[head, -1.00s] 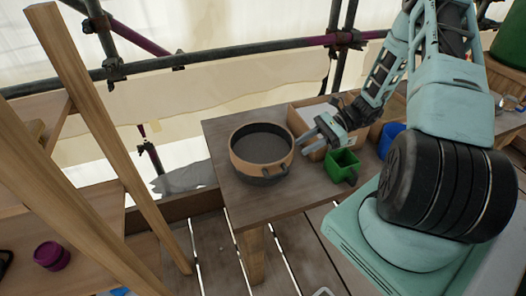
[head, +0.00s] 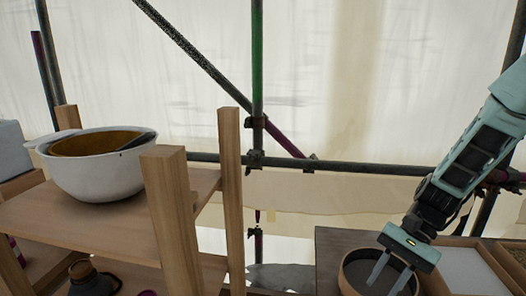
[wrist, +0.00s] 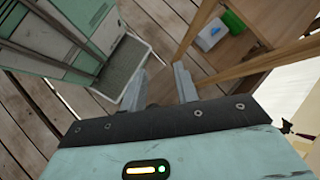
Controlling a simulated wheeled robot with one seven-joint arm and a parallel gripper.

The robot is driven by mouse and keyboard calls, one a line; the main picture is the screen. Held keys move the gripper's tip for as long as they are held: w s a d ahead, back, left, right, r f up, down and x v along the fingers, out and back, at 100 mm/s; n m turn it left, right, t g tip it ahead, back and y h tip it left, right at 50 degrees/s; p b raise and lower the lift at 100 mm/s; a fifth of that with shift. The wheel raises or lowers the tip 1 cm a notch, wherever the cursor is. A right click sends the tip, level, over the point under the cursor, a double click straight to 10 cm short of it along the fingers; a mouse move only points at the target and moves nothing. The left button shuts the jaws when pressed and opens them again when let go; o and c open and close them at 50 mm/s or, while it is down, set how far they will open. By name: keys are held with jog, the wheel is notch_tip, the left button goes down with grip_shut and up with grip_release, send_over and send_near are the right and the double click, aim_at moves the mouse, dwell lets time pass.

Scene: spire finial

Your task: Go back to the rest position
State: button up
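My gripper (head: 383,284) is at the lower right of the head view, pointing down in front of the round brown pan. Its two fingers are apart with nothing between them. In the wrist view the same open fingers of my gripper (wrist: 161,78) show against the plank floor, with no object between them. My pale teal arm comes in from the right edge of the head view.
The pan (head: 352,279) sits on a wooden table (head: 342,240) beside a wooden tray (head: 470,268). A wooden shelf (head: 110,220) at left carries a white bowl (head: 95,178). Scaffold poles (head: 257,80) and pale sheeting stand behind. The plank floor (wrist: 45,95) has free room.

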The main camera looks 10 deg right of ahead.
jog(key=s+a+r+n+t+h, duration=0.2)
jog(key=s+a+r+n+h, duration=0.1)
jog(key=s+a+n, duration=0.4)
jog(key=s+a+r+n+t+h, duration=0.1)
jog(key=s+a+r+n+h, duration=0.3)
jog(key=s+a+n, duration=0.4)
jog(key=shift+s+a+r+n+t, duration=0.15)
jog(key=shift+r+n+t, duration=0.25)
jog(key=shift+r+n, duration=0.5)
